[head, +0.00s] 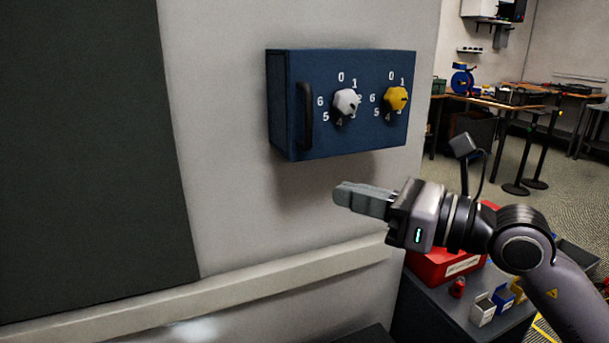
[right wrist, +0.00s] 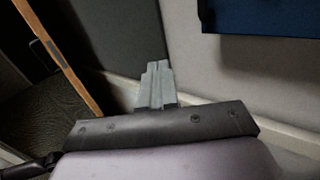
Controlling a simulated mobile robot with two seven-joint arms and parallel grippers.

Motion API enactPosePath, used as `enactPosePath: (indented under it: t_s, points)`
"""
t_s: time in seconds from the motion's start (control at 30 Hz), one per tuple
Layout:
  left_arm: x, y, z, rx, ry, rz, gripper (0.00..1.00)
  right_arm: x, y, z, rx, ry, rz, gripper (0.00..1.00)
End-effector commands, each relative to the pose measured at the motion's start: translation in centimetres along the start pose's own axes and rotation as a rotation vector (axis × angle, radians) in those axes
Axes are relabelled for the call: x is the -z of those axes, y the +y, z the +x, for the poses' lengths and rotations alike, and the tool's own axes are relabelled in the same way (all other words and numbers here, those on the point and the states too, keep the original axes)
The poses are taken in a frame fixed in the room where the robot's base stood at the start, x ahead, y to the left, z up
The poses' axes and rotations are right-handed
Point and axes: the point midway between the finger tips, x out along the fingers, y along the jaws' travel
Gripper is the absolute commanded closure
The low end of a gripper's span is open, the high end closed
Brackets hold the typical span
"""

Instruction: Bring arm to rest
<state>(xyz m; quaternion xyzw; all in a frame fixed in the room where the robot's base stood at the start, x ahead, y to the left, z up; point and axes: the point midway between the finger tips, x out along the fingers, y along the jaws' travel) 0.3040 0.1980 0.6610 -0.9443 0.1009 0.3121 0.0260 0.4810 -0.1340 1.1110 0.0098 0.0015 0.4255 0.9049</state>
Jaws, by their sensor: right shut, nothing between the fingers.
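My right gripper (head: 362,200) reaches in from the right in the head view, in front of the pale wall and below the blue box. Its grey fingers are together with nothing between them. They also show shut in the right wrist view (right wrist: 156,84), pointing along the wall. My left gripper is in neither view.
A blue wall box (head: 340,142) carries a black handle (head: 305,115), a white dial (head: 346,102) and a yellow dial (head: 396,98). A ledge (head: 240,290) runs along the wall. A red box (head: 440,268) and small bins (head: 490,305) stand low at right, behind my arm.

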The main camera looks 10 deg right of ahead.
Motion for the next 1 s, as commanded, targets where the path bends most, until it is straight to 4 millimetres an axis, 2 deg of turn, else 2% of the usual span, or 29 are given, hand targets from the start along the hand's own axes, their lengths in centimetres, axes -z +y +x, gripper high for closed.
enactPosePath:
  t_s: [0.17,0.3,0.47,0.57,0.67,0.77,0.8,0.87,0.9,1.0]
  points:
    - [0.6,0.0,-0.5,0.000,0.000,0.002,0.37,1.7,1.6,0.3,-0.096,-0.062,0.272,1.00]
    - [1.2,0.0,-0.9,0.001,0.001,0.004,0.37,3.4,2.4,0.0,-0.171,-0.179,0.673,1.00]
    - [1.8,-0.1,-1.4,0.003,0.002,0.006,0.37,6.2,1.2,-1.2,-0.163,-0.337,1.165,1.00]
    - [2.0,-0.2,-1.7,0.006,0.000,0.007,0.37,9.2,-0.2,-2.4,-0.105,-0.441,1.471,1.00]
    - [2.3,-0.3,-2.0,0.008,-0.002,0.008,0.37,13.4,-1.4,-4.0,-0.004,-0.548,1.775,1.00]
    - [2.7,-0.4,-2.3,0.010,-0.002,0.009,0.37,18.7,-1.8,-6.1,0.138,-0.658,2.069,1.00]
    - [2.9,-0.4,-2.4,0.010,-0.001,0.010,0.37,21.0,-1.7,-7.0,0.208,-0.702,2.184,1.00]
    - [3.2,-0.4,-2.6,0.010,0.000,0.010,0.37,24.6,-1.1,-8.6,0.322,-0.768,2.350,1.00]
    - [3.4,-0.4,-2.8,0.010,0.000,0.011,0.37,27.0,-0.4,-9.7,0.404,-0.812,2.456,1.00]
    - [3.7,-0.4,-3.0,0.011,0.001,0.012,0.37,32.5,2.2,-12.4,0.614,-0.910,2.683,1.00]
